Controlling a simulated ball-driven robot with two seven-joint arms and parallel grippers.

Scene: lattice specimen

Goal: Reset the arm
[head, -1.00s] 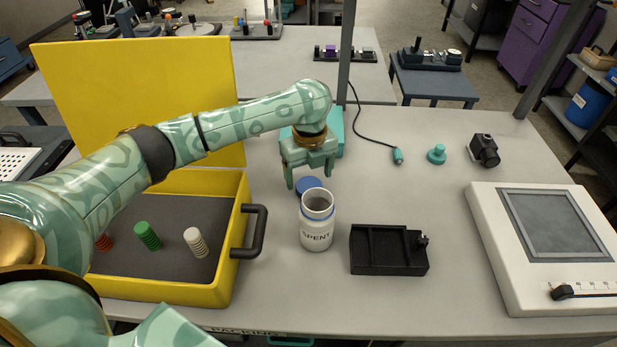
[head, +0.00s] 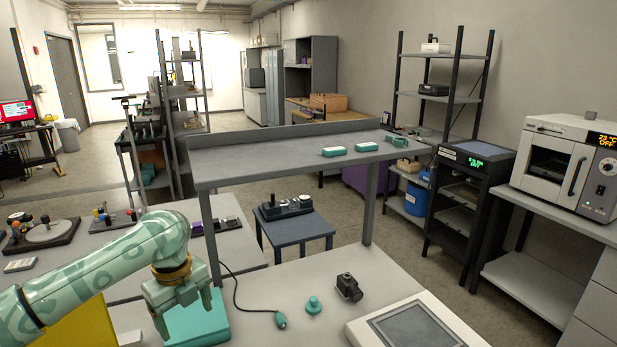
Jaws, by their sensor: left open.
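My left arm comes in from the lower left of the head view. Its gripper (head: 186,313) points down, open and empty, in front of and above a teal box (head: 206,325) on the workbench. The fingers stand apart with nothing between them. My right gripper is not in the view.
On the bench are a teal cabled probe (head: 281,320), a teal knob-like piece (head: 314,306), a small black device (head: 349,287) and a white panel with a grey screen (head: 415,331). A raised grey shelf (head: 260,170) spans above the bench. A yellow case (head: 82,328) shows at lower left.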

